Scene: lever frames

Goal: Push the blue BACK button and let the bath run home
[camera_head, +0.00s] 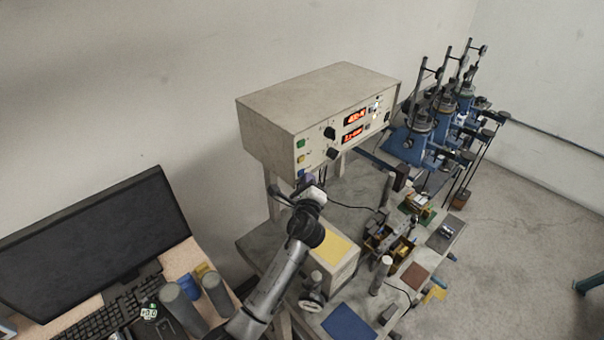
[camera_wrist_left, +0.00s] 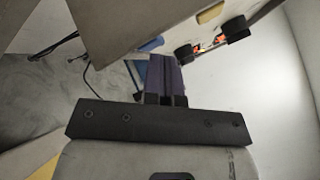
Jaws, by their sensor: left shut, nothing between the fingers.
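The beige control box (camera_head: 320,105) stands on legs in the middle of the head view. Its front panel has a green button (camera_head: 300,143), a yellow button (camera_head: 300,159) and, lowest, the blue button (camera_head: 301,173). My left gripper (camera_head: 304,181) is just below and in front of the blue button. In the left wrist view the gripper (camera_wrist_left: 164,60) is shut and empty, its fingertips close to the panel's lower edge. A small blue patch (camera_wrist_left: 151,44) beside the tips looks like the blue button; I cannot tell whether they touch. I cannot pick out the bath with certainty.
Red displays (camera_head: 355,117) and black knobs (camera_head: 331,132) are on the same panel. A bench carries a yellow pad (camera_head: 334,246), rods and a carriage. Blue stands (camera_head: 408,145) are behind at right. A monitor (camera_head: 95,235) is at left. Open floor lies at right.

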